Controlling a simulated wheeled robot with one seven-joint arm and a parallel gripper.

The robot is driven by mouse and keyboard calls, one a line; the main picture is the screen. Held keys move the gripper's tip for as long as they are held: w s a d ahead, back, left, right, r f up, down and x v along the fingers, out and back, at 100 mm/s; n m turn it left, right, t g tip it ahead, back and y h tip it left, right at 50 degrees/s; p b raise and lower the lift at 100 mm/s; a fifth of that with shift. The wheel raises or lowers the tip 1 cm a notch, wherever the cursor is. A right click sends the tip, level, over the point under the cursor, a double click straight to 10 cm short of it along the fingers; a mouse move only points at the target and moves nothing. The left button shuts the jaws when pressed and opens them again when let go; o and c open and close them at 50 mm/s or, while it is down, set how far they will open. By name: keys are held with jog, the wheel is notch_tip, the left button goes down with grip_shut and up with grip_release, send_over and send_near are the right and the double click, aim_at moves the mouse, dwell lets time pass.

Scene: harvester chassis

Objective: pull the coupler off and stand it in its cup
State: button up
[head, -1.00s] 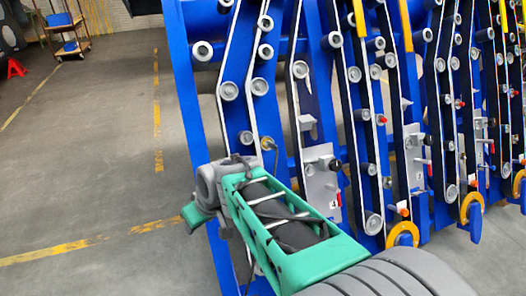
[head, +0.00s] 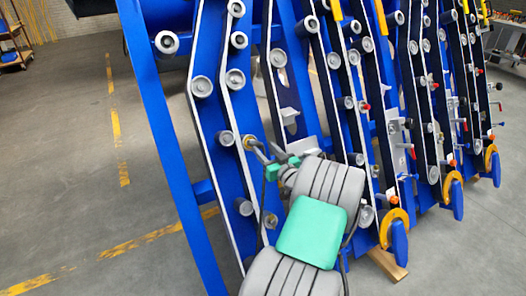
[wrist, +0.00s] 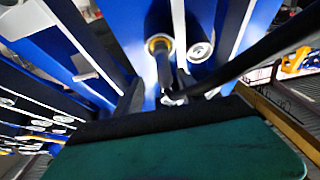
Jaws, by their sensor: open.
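A small coupler (head: 249,142) with a dull metal end shows on the blue chassis in the head view, beside my gripper (head: 276,170). A dark hose runs down from near it. I cannot tell whether the jaws touch the coupler. I cannot make out the cup in either view.
Blue chassis beams (head: 165,130) with grey rollers (head: 202,86) stand close around my gripper. Further right are red-tipped levers and yellow hooks (head: 394,228). A wooden block (head: 387,264) lies on the floor there. The floor at left is open, with yellow lines.

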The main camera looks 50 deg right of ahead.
aim_at(255, 141)
jog(key=x, duration=0.7)
jog(key=shift+a+p, duration=0.35)
jog(key=shift+a, duration=0.1)
grip_shut()
